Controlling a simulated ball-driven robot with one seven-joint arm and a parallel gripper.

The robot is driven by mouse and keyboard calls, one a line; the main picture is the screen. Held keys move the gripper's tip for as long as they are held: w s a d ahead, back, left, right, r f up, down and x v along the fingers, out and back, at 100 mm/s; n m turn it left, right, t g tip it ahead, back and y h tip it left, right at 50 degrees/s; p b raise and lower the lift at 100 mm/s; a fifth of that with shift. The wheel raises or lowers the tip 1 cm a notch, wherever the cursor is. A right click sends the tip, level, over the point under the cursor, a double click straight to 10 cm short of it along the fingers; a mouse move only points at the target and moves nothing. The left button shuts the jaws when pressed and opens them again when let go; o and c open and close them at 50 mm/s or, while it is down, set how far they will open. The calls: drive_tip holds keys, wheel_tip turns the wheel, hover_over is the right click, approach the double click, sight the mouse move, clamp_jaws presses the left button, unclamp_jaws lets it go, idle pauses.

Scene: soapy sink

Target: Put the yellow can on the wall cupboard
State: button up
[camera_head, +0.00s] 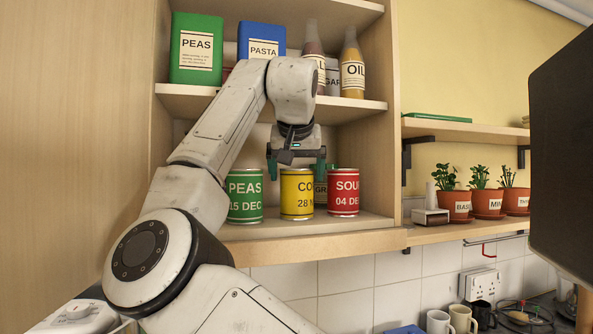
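The yellow can (297,196) stands upright on the lower shelf of the open wall cupboard (300,240), near the shelf's front. It sits between a green peas can (245,200) on its left and a red soup can (343,195) on its right. My gripper (296,172) is at the top of the yellow can, pointing down. Its teal fingers are spread wider than the can, one to each side of the top. I see no finger pressed on the can. The gripper is open.
The shelf above holds a green peas box (196,50), a blue pasta box (261,40) and bottles (352,68). Potted herbs (456,201) stand on the shelf to the right. Mugs (462,319) stand below.

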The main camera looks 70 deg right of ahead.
drive_tip(key=shift+o, duration=0.2)
drive_tip(key=b+v, duration=0.1)
drive_tip(key=v, duration=1.1)
